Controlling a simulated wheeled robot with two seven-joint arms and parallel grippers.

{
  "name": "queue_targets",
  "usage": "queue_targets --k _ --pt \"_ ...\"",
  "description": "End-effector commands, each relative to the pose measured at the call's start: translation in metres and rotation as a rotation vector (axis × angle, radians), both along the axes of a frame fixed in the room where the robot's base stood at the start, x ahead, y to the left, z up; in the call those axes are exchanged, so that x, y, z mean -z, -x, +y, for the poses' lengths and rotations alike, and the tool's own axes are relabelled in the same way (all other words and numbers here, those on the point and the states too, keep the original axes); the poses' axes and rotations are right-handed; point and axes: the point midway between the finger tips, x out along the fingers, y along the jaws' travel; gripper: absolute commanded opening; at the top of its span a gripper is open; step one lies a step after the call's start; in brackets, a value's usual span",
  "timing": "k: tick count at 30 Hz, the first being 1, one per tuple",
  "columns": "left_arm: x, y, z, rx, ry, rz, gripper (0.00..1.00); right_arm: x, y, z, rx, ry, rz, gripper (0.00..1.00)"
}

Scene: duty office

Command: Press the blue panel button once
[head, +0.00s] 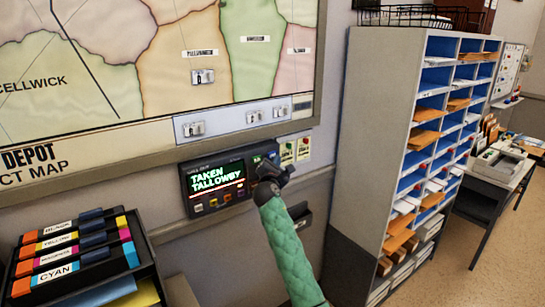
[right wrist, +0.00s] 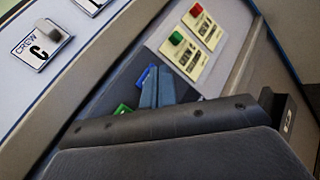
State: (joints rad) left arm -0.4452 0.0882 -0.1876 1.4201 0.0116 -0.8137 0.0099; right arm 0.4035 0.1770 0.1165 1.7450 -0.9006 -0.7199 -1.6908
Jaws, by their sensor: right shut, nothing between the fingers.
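A dark wall panel (head: 186,190) has a lit screen (head: 216,179) reading "TAKEN TALLOWBY" and several coloured buttons. The blue button (right wrist: 147,76) shows in the right wrist view, with a green button (right wrist: 122,109) below it to the left. In the head view the blue button is small and near the panel's top right corner. My right gripper (head: 264,164) is at the panel's right end; its shut, empty fingers (right wrist: 157,86) show right beside the blue button in the wrist view. I cannot tell whether they touch it. My left gripper is out of view.
A district map (head: 190,60) hangs above. A pigeonhole cabinet (head: 365,130) stands to the right, and a rack of colour-labelled boxes (head: 70,250) at lower left.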

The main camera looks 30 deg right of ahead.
Motion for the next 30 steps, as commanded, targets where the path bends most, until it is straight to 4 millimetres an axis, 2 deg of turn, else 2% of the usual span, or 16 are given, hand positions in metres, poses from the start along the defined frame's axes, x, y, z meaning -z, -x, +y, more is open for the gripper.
queue_targets --k 30 --pt "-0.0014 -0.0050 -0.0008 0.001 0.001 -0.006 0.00 0.0001 0.0001 0.0000 0.000 0.000 0.000 0.00"
